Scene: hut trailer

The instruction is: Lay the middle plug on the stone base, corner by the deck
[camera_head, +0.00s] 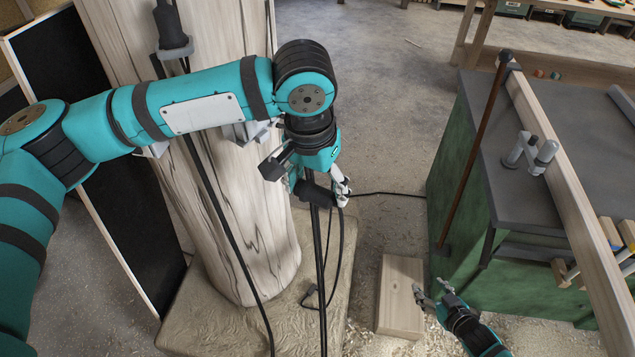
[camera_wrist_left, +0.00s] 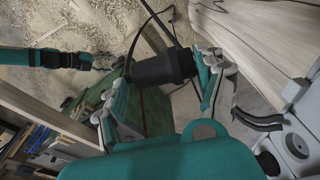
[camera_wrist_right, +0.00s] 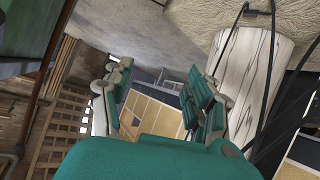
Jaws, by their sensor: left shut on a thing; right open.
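My left gripper (camera_head: 308,184) is shut on a black cylindrical plug (camera_head: 318,197), held in the air in front of the pale wooden column. The plug also shows between the fingers in the left wrist view (camera_wrist_left: 165,68), with a black cable at it. The rough beige stone base (camera_head: 232,326) lies below, under the column's foot; it also shows in the right wrist view (camera_wrist_right: 210,18). Another black plug (camera_head: 170,28) sits in a grey holder high on the column. My right gripper (camera_head: 432,291) is open and empty, low by the bench. I cannot tell which thing is the deck.
Black cables (camera_head: 320,275) hang down past the column and over the stone base. A wooden block (camera_head: 400,290) stands on the floor amid wood shavings. A green bench (camera_head: 465,175) with a grey top is at the right. A dark framed panel (camera_head: 110,190) leans at left.

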